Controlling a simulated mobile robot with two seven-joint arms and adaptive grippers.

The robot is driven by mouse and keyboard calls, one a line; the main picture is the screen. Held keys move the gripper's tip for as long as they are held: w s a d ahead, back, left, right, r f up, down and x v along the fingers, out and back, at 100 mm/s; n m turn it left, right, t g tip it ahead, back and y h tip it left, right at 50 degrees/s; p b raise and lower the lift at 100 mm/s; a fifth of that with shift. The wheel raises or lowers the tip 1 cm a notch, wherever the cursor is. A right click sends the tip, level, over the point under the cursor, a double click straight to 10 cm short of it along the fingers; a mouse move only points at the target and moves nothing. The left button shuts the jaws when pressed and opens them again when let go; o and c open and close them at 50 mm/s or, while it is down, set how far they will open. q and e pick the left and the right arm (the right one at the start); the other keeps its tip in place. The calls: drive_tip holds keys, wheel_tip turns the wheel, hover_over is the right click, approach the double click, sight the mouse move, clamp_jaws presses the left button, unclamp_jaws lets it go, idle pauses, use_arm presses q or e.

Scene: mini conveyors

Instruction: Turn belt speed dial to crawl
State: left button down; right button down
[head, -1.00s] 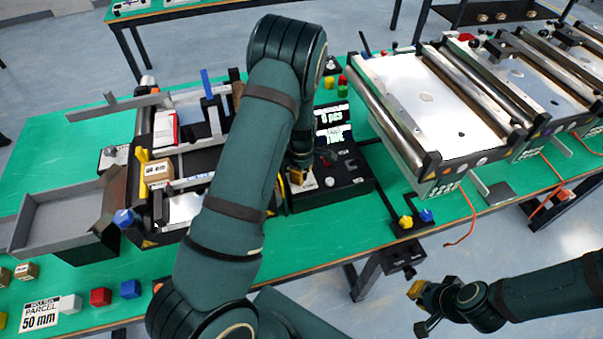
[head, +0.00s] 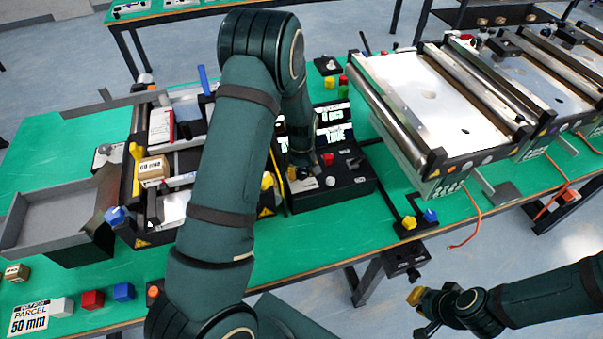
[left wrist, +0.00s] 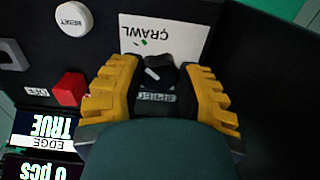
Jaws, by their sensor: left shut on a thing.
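The belt speed dial (left wrist: 155,74) is a dark knob with a white pointer mark in the left wrist view. The card marked CRAWL (left wrist: 160,35) lies just above it, and a partly hidden speed label is below it. My left gripper (left wrist: 162,88) has its yellow fingers on both sides of the dial, shut on it. In the head view my left gripper (head: 301,172) is down at the black control panel (head: 345,190), and my arm partly hides the dial. My right gripper (head: 418,308) is open and empty, low at the right, off the table.
The panel also carries a white reset button (left wrist: 73,20), a red switch (left wrist: 69,90) and displays (left wrist: 40,145). A conveyor with parcels stands left of it, beside a grey tray (head: 55,205). A white-topped conveyor (head: 430,100) stands to the right.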

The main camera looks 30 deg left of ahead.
sight(302, 173)
use_arm(q)
drive_tip(key=shift+m, duration=0.6)
drive_tip(key=c, duration=0.5)
unclamp_jaws()
drive_tip(key=shift+c, duration=0.2)
drive_tip(key=shift+r, duration=0.1)
wheel_tip(302, 173, up, 12)
idle(0.4)
